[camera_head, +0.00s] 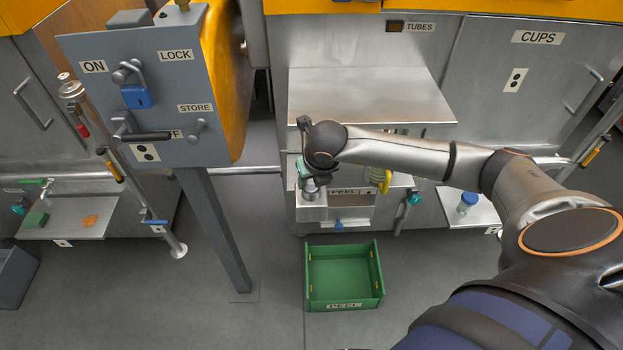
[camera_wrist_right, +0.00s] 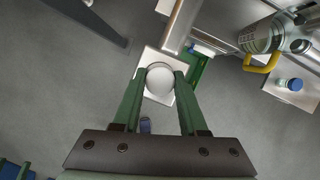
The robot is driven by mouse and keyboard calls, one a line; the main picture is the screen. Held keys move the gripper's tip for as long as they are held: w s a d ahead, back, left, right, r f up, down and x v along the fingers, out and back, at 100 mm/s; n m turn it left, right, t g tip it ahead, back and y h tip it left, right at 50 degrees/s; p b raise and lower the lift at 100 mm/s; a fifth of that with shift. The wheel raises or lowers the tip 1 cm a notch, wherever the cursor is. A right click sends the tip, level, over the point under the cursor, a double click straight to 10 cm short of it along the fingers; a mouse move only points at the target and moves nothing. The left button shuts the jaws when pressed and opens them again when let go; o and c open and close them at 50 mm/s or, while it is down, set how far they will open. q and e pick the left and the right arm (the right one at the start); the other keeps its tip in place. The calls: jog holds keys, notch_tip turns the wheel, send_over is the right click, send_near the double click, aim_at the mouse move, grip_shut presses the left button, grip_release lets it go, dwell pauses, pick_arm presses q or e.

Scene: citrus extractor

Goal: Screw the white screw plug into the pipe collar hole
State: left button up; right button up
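My right gripper (camera_head: 307,180) is at the front of the peel station, above the ledge with the PEEL label (camera_head: 347,192). In the right wrist view its two green fingers (camera_wrist_right: 161,85) stand on either side of a round white piece, which looks like the screw plug (camera_wrist_right: 160,80). The fingertips seem to touch it on both sides. A pale square plate (camera_wrist_right: 150,57) lies behind the plug. In the head view a grey cylindrical part (camera_head: 311,190) shows just under the gripper; I cannot tell whether it is the pipe collar. The collar hole is hidden. My left gripper is out of view.
A green box (camera_head: 345,305) stands on the floor below. A yellow-handled jug (camera_wrist_right: 265,45) and a blue-capped container (camera_head: 467,202) are to the right. A grey control panel (camera_head: 150,90) on a slanted post is to the left. A steel shelf (camera_head: 365,95) is above the arm.

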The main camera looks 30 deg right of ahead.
jog(key=shift+c, duration=1.2)
jog(key=m+h, duration=0.1)
jog(key=m, duration=0.2)
jog(key=m+g+h, duration=0.1)
jog(key=m, duration=0.1)
jog(key=shift+w+a+m, duration=0.1)
jog(key=shift+a+m, duration=0.05)
jog(key=shift+m, duration=0.25)
jog(key=o, duration=1.1)
jog(key=shift+c, duration=0.2)
jog(key=v, duration=1.2)
